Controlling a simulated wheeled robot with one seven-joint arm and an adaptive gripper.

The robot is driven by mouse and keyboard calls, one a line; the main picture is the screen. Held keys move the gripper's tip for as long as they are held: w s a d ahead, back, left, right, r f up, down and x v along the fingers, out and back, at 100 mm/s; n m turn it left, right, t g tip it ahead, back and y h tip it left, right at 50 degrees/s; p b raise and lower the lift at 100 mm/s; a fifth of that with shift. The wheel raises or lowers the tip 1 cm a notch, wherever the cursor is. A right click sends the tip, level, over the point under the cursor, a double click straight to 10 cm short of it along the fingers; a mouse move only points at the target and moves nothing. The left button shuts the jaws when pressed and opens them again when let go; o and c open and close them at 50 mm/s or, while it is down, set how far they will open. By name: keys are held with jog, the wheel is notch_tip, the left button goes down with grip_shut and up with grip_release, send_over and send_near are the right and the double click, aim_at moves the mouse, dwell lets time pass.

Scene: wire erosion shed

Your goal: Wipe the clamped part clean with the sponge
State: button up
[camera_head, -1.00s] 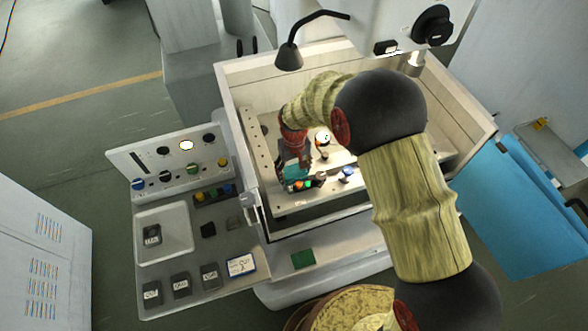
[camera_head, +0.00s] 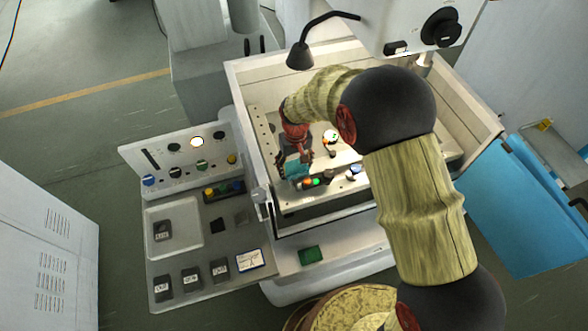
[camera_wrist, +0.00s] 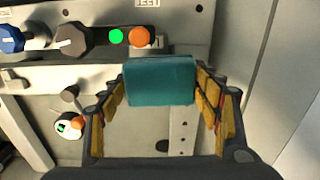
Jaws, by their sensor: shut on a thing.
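A teal block, the sponge (camera_wrist: 160,82), sits between the yellow-padded fingers of my gripper (camera_wrist: 160,75) in the wrist view. My gripper is shut on it. In the head view the sponge (camera_head: 297,169) is low inside the machine tub, at the front bar of its frame. An orange round piece (camera_wrist: 139,37) and a green one (camera_wrist: 116,36) lie just beyond the sponge, on or at the pale metal bar (camera_wrist: 200,38). I cannot tell which piece is the clamped part, or whether the sponge touches anything.
Dark and blue knobs stand left along the bar, including a dark knob (camera_wrist: 72,40). A round white-and-orange piece (camera_wrist: 68,126) is below. The tub wall (camera_head: 250,88) surrounds the work area. A lamp (camera_head: 300,55) hangs above. A control panel (camera_head: 180,165) stands left.

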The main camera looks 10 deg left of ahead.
jog(key=shift+a+r+p, duration=0.25)
jog(key=shift+r+p, duration=0.1)
jog(key=shift+r, duration=0.55)
jog(key=shift+r+p, duration=0.75)
jog(key=shift+r, duration=0.85)
jog(key=shift+d, duration=0.1)
